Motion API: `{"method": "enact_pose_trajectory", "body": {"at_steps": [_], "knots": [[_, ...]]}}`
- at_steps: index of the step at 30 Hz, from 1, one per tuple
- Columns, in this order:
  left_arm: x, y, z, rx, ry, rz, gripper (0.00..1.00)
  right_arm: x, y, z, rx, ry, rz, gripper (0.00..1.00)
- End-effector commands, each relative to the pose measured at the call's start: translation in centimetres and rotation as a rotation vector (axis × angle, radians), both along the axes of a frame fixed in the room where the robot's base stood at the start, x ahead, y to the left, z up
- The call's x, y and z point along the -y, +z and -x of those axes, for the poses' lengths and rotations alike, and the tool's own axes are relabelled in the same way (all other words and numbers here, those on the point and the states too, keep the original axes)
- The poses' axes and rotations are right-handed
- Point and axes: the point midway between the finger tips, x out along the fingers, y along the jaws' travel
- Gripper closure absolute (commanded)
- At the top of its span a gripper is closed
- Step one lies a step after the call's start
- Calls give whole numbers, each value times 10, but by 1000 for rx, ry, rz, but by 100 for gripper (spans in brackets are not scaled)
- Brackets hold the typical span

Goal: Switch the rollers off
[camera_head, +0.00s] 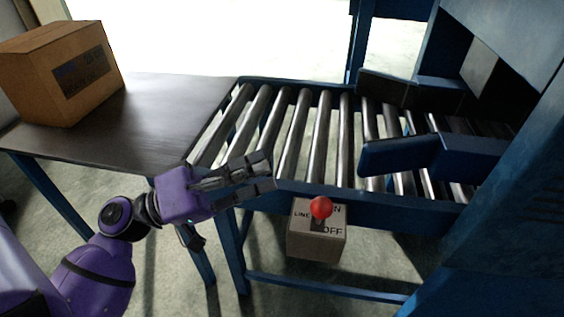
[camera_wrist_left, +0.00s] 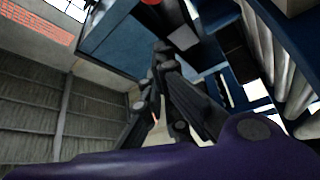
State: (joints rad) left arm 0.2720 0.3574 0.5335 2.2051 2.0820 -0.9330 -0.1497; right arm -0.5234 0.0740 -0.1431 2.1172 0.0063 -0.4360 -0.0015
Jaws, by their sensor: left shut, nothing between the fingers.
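The rollers (camera_head: 292,135) are a row of metal cylinders in a blue frame, in the middle of the head view. A grey switch box (camera_head: 304,246) marked LINE, ON and OFF hangs on the frame's front side. Its lever has a red ball knob (camera_head: 320,208), which stands at the upper part of the box near ON. A bit of red shows at the top edge of the left wrist view (camera_wrist_left: 150,2). My left gripper (camera_head: 270,173) is shut and empty, left of and above the knob, apart from it. My right gripper is not in view.
A cardboard box (camera_head: 88,80) stands on a dark table (camera_head: 165,110) at the left. Blue guides (camera_head: 400,155) cross the rollers at the right, beside a large blue machine (camera_head: 515,220). The floor in front of the switch box is clear.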

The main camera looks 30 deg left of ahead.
Motion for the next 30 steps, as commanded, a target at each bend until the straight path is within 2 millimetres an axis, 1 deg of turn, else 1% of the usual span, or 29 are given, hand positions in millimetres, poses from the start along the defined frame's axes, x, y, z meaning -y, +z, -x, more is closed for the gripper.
{"method": "enact_pose_trajectory", "body": {"at_steps": [3,6,24,26,27,29,30], "knots": [[-10,-4,8,0,2,-1,100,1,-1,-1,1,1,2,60],[-14,-5,12,0,0,0,100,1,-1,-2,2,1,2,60],[-15,-6,12,-1,1,-1,100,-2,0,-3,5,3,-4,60],[-14,-13,12,-16,9,-12,100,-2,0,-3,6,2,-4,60],[-14,-22,12,-35,21,-26,100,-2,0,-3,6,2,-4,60],[-12,-46,11,-80,47,-63,100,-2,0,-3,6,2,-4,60],[-11,-67,12,-122,69,-99,100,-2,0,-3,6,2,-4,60]]}}
